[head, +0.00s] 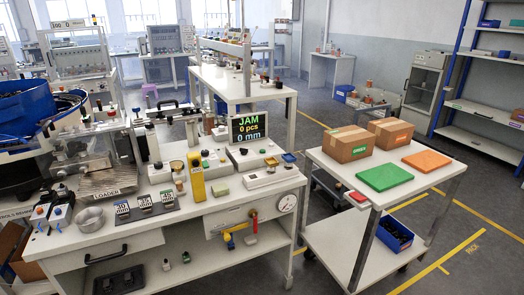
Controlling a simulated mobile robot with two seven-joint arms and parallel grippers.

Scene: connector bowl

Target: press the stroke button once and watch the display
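The display (249,128) is a dark panel standing at the back of the white workbench. It reads "JAM", "0 pcs" and "0 mm" in green and white letters. No label that I can read marks any of these as the stroke button. Neither of my grippers shows in the head view, so nothing of mine is seen touching a button.
A cart (339,163) with cardboard boxes stands right. Floor beyond it is partly clear.

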